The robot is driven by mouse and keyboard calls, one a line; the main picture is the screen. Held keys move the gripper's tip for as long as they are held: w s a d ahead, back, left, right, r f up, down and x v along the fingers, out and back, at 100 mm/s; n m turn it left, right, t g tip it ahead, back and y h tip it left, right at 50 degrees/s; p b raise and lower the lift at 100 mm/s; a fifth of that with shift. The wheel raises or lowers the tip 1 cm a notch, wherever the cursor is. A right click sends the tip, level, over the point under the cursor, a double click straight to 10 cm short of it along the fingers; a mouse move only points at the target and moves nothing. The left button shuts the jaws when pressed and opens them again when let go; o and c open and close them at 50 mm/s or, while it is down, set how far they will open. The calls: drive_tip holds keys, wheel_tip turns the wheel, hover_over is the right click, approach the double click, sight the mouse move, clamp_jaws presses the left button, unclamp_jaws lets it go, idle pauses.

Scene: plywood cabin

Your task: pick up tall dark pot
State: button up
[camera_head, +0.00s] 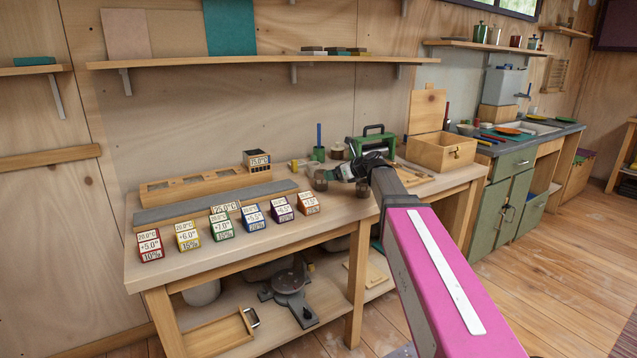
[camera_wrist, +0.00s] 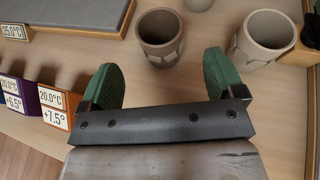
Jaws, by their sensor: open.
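A dark brown pot (camera_wrist: 160,38) stands upright on the workbench in the wrist view, just beyond the space between my fingertips. A dark pot also shows in the head view (camera_head: 320,181), left of my gripper. My gripper (camera_wrist: 162,78) is open, with two green finger pads and nothing between them. In the head view, my gripper (camera_head: 346,172) is over the right part of the bench. A paler grey-brown pot (camera_wrist: 257,40) stands to the right of the dark pot, beyond my right finger. The pots' full heights are hard to judge from above.
Labelled coloured blocks (camera_head: 221,223) line the bench's front, some close to my left finger. A grey mat (camera_wrist: 85,12) lies behind them. Another pot is cut off at the wrist view's top. A wooden box (camera_head: 441,150) and green toolbox (camera_head: 372,143) stand further right.

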sight(321, 181)
drive_tip(key=x, duration=0.9)
drive_tip(key=shift+f, duration=0.2)
drive_tip(key=c, duration=1.1)
